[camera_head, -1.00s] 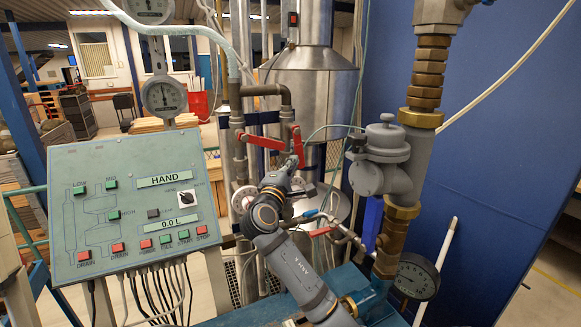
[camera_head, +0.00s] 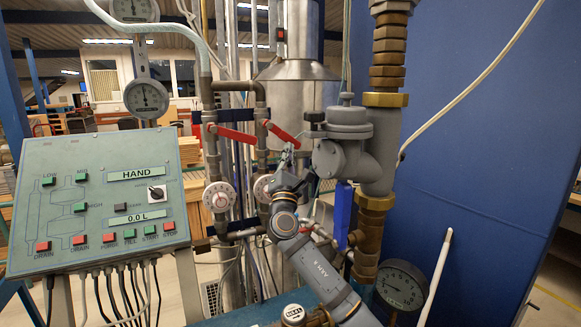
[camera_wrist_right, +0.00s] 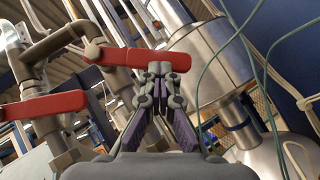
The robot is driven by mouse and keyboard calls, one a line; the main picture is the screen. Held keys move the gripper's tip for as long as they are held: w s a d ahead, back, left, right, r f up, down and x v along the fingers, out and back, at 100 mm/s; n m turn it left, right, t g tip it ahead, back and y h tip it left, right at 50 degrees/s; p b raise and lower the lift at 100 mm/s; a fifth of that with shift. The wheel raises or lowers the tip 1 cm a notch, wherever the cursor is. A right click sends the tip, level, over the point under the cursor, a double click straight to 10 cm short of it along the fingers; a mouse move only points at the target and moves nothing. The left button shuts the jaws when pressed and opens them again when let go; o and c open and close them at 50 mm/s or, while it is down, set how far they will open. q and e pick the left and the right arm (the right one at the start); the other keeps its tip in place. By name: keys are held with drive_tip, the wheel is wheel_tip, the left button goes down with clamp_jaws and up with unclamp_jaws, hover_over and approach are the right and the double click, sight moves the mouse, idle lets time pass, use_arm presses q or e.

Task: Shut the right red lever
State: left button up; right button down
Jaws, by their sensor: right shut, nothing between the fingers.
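The right red lever (camera_head: 283,134) sits on the right-hand vertical pipe and slants down to the right from its pivot in the head view. In the right wrist view the nearer red lever (camera_wrist_right: 140,59) lies across the picture just beyond the fingertips. My right gripper (camera_head: 291,152) is shut and empty, with its tips at the lever's free end. In the wrist view the tips (camera_wrist_right: 160,68) overlap the lever's lower edge; I cannot tell whether they touch. The left red lever (camera_head: 236,134) is on the neighbouring pipe and also shows in the wrist view (camera_wrist_right: 45,105). My left gripper is out of view.
A control panel (camera_head: 100,200) with buttons stands at left. Round white handwheels (camera_head: 217,197) sit below the levers. A grey meter body (camera_head: 345,145) with brass fittings stands close right of my gripper. A steel tank (camera_head: 295,90) is behind.

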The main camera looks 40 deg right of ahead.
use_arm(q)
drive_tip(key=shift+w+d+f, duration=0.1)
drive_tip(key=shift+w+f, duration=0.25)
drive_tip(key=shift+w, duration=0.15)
use_arm(e)
drive_tip(key=shift+s+d+r, duration=0.15)
drive_tip(key=shift+d+r, duration=0.45)
use_arm(q)
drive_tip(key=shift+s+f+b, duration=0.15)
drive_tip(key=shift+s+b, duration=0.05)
drive_tip(key=shift+b, duration=0.15)
